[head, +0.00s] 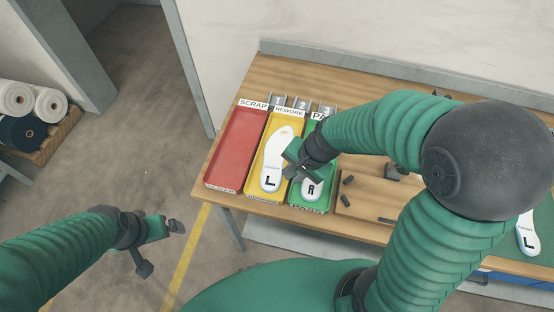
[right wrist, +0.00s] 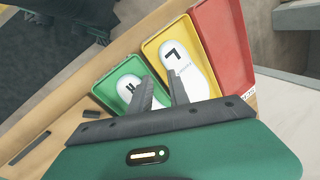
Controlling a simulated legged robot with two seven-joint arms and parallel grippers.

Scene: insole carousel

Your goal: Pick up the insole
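A white insole marked L (head: 277,157) lies in the yellow REWORK tray (head: 254,185); it also shows in the right wrist view (right wrist: 187,69). A white insole marked R (head: 311,190) lies in the green PASS tray (head: 325,205), partly hidden by my right gripper. Another white insole marked L (head: 528,236) lies at the far right, partly behind my right arm. My right gripper (head: 301,173) is over the border between yellow and green trays. In the right wrist view its fingers (right wrist: 160,76) are apart with nothing between them. My left gripper (head: 160,247) is open and empty over the floor.
The red SCRAP tray (head: 238,148) is empty. Numbered grey slots (head: 302,103) stand behind the trays. Small dark parts (head: 347,180) and a wooden board (head: 368,208) lie right of the green tray. Rolls (head: 18,98) sit on a pallet at far left.

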